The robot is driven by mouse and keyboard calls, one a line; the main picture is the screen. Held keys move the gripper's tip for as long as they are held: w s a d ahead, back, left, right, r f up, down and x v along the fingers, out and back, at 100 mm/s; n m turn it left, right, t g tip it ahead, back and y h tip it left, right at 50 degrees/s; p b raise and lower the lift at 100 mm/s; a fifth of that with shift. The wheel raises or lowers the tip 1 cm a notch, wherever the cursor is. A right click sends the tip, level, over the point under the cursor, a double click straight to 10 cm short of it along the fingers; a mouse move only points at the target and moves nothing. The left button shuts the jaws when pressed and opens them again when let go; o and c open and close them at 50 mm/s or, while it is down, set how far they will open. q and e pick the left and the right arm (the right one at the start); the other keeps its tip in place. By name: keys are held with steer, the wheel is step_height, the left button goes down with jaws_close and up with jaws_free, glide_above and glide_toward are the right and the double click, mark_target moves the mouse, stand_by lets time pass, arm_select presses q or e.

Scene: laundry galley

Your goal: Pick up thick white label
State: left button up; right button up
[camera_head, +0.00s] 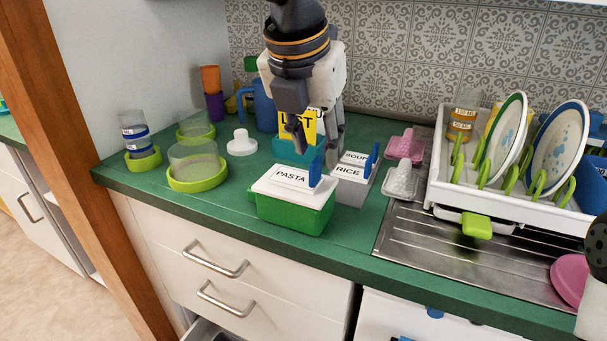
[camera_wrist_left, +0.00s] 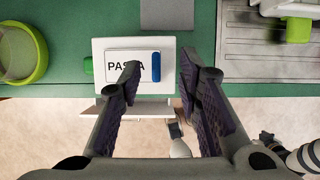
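A white label reading PASTA (camera_head: 291,177) lies flat on the white lid of a green box (camera_head: 296,217), with an upright blue tab at its right end. The label also shows in the left wrist view (camera_wrist_left: 124,66), beyond the fingertips. Another white label, reading RICE (camera_head: 349,171), with a blue tab, is on a grey box (camera_head: 350,190) just behind and right. My left gripper (camera_head: 316,152) is above and behind the green box; in the left wrist view its fingers (camera_wrist_left: 158,72) are apart with nothing between them.
A yellow card (camera_head: 311,128) on a teal box (camera_head: 290,150) shows behind my left gripper. Glass jars with green bases (camera_head: 198,186) stand left. A dish rack (camera_head: 440,175) with plates stands right, above the steel drainer (camera_head: 440,240).

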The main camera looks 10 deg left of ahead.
mark_target(317, 158)
arm_select(q)
steer(key=x, duration=0.4)
steer(key=shift+s+a+f, duration=0.1)
steer(key=shift+a, duration=0.15)
jaws_close()
steer(key=shift+r, duration=0.5)
steer(key=s+d+r, duration=0.4)
steer(key=s+r, duration=0.1)
steer(key=r, duration=0.3)
steer(key=s+d+r, duration=0.4)
steer(key=s+r, duration=0.2)
steer(key=r, duration=0.2)
steer(key=shift+s+d, duration=0.15)
steer(key=shift+s, duration=0.05)
stand_by(0.7)
